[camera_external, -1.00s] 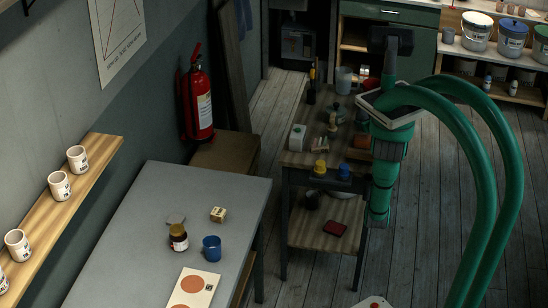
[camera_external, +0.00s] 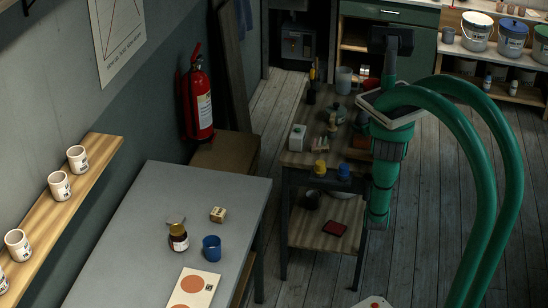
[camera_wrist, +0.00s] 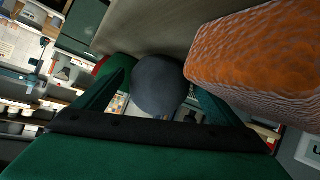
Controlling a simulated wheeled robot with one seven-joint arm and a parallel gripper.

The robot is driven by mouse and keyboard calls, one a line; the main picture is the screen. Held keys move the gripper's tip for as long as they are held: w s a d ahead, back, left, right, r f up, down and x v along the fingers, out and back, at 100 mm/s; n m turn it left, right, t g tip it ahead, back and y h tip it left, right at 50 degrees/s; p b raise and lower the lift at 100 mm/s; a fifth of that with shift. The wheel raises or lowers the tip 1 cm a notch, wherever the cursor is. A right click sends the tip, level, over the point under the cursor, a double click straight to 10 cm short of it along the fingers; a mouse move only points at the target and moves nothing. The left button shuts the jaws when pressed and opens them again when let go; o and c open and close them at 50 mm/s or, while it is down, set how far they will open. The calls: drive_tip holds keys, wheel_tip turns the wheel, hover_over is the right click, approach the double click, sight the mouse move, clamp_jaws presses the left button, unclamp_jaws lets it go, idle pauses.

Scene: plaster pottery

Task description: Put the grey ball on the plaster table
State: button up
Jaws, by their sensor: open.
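In the wrist view the grey ball (camera_wrist: 160,88) sits between the two green fingers of my open gripper (camera_wrist: 159,80). I cannot tell whether either finger touches it. In the external view the ball and my gripper's fingers are hidden behind my green arm at the right end of the wooden workbench (camera_external: 326,239). The grey-topped table (camera_external: 130,235), which looks like the plaster table, stands at the lower left, well away from my arm.
A rough orange block (camera_wrist: 260,60) is close by the right finger. A brown jar (camera_external: 179,238), a blue cup (camera_external: 212,248), a small stamped block (camera_external: 218,214) and a sheet with orange discs (camera_external: 195,290) lie on the grey table. Its near left part is clear.

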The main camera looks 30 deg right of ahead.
drive_tip(key=shift+s+r, duration=0.1)
drive_tip(key=shift+r, duration=0.05)
drive_tip(key=v, duration=1.1)
drive_tip(key=shift+s+a+r, duration=0.15)
drive_tip(key=shift+s, duration=0.25)
